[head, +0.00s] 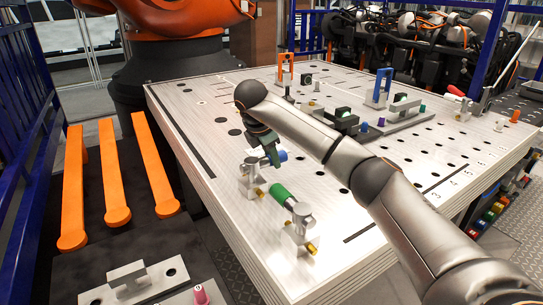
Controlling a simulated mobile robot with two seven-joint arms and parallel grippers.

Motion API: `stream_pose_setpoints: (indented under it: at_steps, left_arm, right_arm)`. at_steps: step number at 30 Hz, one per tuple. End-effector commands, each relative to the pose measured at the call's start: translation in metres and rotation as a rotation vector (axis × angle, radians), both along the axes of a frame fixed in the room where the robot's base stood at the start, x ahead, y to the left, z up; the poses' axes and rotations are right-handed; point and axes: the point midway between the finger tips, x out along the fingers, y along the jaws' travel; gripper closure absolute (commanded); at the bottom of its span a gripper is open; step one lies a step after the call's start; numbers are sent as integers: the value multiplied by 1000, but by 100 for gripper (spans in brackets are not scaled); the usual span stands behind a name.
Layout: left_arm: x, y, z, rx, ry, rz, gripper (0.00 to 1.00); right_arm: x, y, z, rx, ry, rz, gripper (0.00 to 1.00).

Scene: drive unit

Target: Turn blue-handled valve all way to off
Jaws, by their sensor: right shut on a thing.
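The blue-handled valve (251,173) stands on the near left part of the light metal table. It has a silver body and a brass-coloured end low down. Its blue handle (283,155) points right from the body and is partly covered by my fingers. My right gripper (272,154) reaches down onto this valve from above and is shut on the blue handle. The exact contact is small and partly hidden. My left gripper is not in view.
A green-handled valve (299,216) stands close by, nearer the table's front edge. My right arm crosses above the table from the lower right. Blocks and handles stand farther back, including an orange handle (286,68). Orange bars (116,175) lie left of the table.

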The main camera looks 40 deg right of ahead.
Motion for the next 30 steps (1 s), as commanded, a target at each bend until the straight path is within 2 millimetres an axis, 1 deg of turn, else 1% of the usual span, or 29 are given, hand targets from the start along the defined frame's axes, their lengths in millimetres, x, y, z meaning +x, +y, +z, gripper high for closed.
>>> stream_pose_setpoints:
  at_steps: [2,3,10,11,18,22,26,30]
  left_arm:
    - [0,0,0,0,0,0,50]
    - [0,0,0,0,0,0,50]
    - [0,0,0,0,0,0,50]
    - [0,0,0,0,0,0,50]
    - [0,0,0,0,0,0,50]
    - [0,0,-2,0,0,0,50]
    - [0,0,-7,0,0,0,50]
    - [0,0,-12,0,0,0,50]
  right_arm:
    - [-1,-1,0,-2,2,-5,100]
    - [-1,-1,0,-2,2,-5,58]
    - [-1,-1,0,-1,2,-2,32]
    - [-1,-1,0,0,1,-2,31]
    - [0,0,0,0,1,0,31]
    - [-2,4,8,0,-1,1,31]
    - [-6,13,28,0,-3,3,31]
    - [-14,26,58,-1,-5,2,31]
